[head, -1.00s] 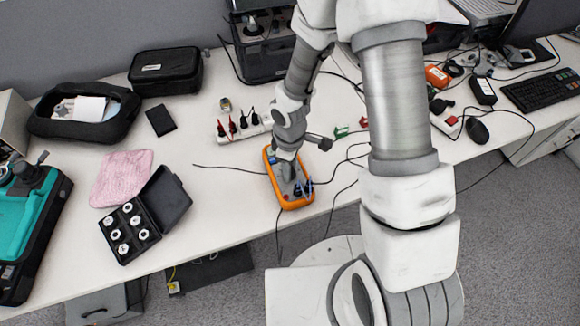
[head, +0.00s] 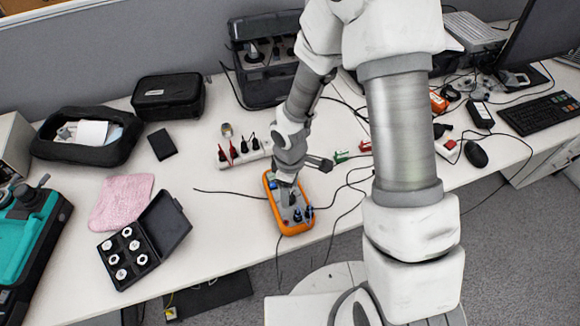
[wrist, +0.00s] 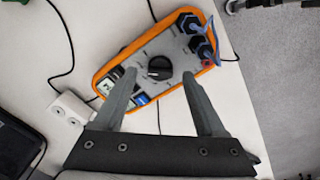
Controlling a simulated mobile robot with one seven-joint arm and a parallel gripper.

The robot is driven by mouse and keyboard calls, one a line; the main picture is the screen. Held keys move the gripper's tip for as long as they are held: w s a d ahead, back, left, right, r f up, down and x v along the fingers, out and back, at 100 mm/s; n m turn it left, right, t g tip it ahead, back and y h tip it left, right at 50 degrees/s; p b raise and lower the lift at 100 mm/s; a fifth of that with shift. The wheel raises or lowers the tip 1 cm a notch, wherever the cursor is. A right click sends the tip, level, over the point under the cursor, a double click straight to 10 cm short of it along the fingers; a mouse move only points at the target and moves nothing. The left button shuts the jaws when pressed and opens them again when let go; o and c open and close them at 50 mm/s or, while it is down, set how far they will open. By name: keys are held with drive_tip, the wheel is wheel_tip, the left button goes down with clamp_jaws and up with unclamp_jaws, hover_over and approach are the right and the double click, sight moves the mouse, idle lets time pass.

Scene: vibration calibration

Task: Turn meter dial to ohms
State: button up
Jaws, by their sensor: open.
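The meter (head: 291,211) has an orange case and a grey face and lies flat on the white table near its front edge. In the wrist view the meter (wrist: 120,63) lies slanted, with a round black dial (wrist: 159,68) in the middle of its face. Blue and dark plugs (wrist: 194,31) sit at its upper right end, and the screen and buttons are at its lower left. My gripper (wrist: 160,73) is open, with one finger on each side of the dial in the picture. I cannot tell whether the fingers touch the meter. The dial's setting is too small to read.
A white power strip (head: 243,152) with red and black plugs stands behind the meter. Thin black cables (head: 345,190) run to the right of it. An open black case of white pieces (head: 127,257) and a pink cloth (head: 122,201) lie left.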

wheel_tip(320, 180, up, 16)
drive_tip(key=p, duration=0.3)
idle(0.4)
